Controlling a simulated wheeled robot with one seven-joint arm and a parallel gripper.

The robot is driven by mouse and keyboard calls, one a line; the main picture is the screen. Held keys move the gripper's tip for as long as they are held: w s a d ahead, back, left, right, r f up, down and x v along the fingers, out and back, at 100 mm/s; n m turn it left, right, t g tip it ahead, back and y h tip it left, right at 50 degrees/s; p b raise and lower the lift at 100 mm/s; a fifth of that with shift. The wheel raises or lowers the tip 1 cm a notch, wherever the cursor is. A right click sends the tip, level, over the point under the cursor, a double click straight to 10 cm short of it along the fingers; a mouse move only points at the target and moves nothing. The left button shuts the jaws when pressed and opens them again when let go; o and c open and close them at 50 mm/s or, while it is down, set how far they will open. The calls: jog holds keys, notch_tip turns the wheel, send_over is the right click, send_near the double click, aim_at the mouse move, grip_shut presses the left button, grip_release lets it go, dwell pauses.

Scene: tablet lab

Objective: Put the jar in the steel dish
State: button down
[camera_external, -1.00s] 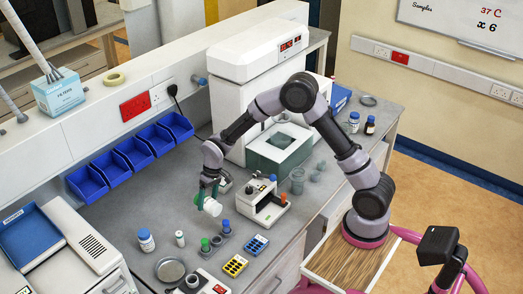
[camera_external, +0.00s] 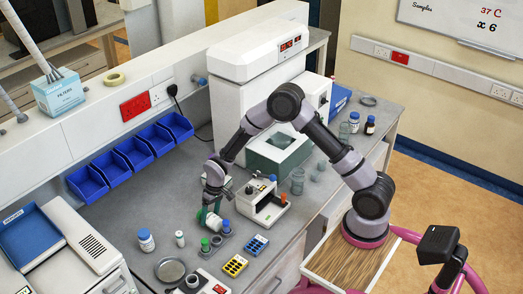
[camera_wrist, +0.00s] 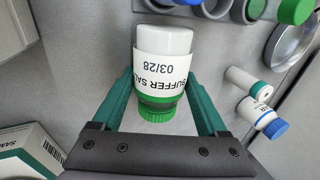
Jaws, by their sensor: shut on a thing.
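My gripper (camera_external: 207,213) is shut on a white jar (camera_external: 215,224) with a green lid, and its green fingers grip the jar's sides. The wrist view shows my gripper (camera_wrist: 160,100) around the jar (camera_wrist: 164,62), with the label "BUFFER SAL... 03/28" and the lid towards the palm. The jar is tilted onto its side, low over the bench; I cannot tell if it touches anything. The round steel dish (camera_external: 171,270) lies at the bench's front left, apart from the jar, and shows empty. Part of the dish (camera_wrist: 292,44) shows at the wrist view's right edge.
Tubes with green and blue caps (camera_external: 216,240) stand just in front of the jar. A blue-capped jar (camera_external: 146,240) and a small vial (camera_external: 180,239) stand near the dish. A white instrument (camera_external: 262,202) is right of my gripper. Blue bins (camera_external: 133,153) line the back.

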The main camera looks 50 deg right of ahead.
grip_release()
jog(key=shift+r, duration=0.1)
jog(key=s+d+r+t, duration=0.15)
jog(key=d+r, duration=0.35)
jog(key=r, duration=0.7)
jog(key=s+d+r, duration=0.3)
jog(key=d+r, duration=0.2)
jog(key=r, duration=0.6)
jog(key=s+d+r+m+t, duration=0.1)
jog(key=s+d+r+t, duration=0.1)
jog(key=s+d+r, duration=0.3)
jog(key=s+d+r+m+t+h, duration=0.1)
jog(key=s+d+r, duration=0.3)
jog(key=s+r, duration=0.5)
jog(key=s+m+t, duration=0.1)
jog(key=s, duration=0.1)
jog(key=shift+s+d+h, duration=0.3)
jog(key=shift+d, duration=0.05)
jog(key=shift+m+t, duration=0.5)
jog(key=shift+t, duration=0.25)
jog(key=s+d, duration=0.1)
jog(key=s, duration=0.4)
jog(key=s+d+r, duration=0.1)
jog(key=s, duration=0.2)
jog(key=shift+d, duration=0.35)
jog(key=shift+c, duration=0.3)
jog(key=shift+s+d, duration=0.1)
jog(key=shift+s, duration=0.25)
jog(key=shift+c, duration=0.4)
